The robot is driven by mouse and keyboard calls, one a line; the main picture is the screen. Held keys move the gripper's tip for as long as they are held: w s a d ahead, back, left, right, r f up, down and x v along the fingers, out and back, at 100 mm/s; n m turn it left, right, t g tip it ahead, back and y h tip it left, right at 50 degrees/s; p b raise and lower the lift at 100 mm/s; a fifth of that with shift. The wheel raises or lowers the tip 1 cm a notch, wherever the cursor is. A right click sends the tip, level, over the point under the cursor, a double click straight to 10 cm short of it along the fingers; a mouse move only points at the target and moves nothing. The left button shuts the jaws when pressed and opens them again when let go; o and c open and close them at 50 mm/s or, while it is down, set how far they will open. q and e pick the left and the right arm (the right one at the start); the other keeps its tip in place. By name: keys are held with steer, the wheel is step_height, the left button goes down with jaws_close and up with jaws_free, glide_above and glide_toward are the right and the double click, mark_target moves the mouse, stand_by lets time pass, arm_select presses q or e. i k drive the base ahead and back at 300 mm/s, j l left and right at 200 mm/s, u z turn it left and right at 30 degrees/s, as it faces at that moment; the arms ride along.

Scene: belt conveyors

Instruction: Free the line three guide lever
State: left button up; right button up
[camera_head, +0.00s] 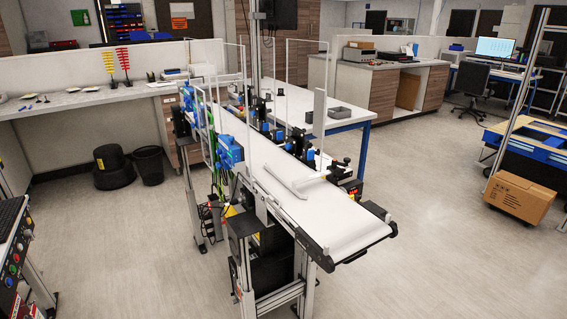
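A belt conveyor (345,233) with a white belt runs from the back left to its near end in the middle of the view. A pale angled guide bar (287,182) lies across the belt near that end. No line number is readable. Neither of my grippers shows in the head view.
A cardboard box (519,197) stands on the floor at right. A black bin (148,165) and a black round stool (113,167) stand at left. A button panel (13,262) is at the left edge.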

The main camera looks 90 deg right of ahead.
mark_target(335, 162)
steer(key=z, duration=3.35)
steer(key=i+j+z, duration=0.15)
steer(key=j+z, duration=0.2)
steer(key=j, duration=0.15)
steer(key=i+j+z, duration=0.1)
steer(key=j+z, duration=0.3)
steer(key=j, duration=0.1)
